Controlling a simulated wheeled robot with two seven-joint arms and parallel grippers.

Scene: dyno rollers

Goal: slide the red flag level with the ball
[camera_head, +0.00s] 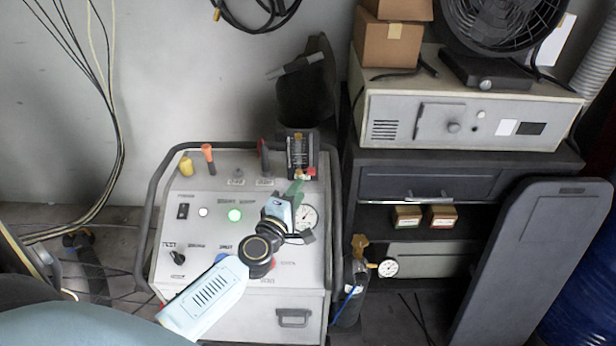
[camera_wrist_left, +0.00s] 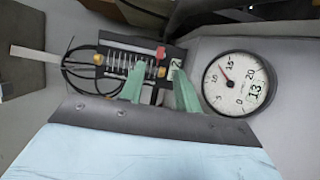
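The red flag (camera_head: 311,171) is at the lower right of a dark upright gauge block (camera_head: 298,150) at the cabinet's back edge. In the left wrist view the red flag (camera_wrist_left: 160,52) sits beside a clear tube with ring-like marks. A yellow-orange bead (camera_wrist_left: 98,59) and another (camera_wrist_left: 162,72) show by the tube's ends; I cannot tell which, if either, is the ball. My left gripper (camera_head: 297,188) is just in front of the block. Its green fingers (camera_wrist_left: 158,75) are apart, with the flag beyond the gap between their tips. My right gripper is not in view.
A round dial gauge (camera_head: 305,217) is close beside my left gripper, on the panel (camera_head: 215,200) with knobs, levers and a lit green button. A black tube rail (camera_head: 155,215) borders the cabinet. A dark shelf unit (camera_head: 430,180) stands to the right.

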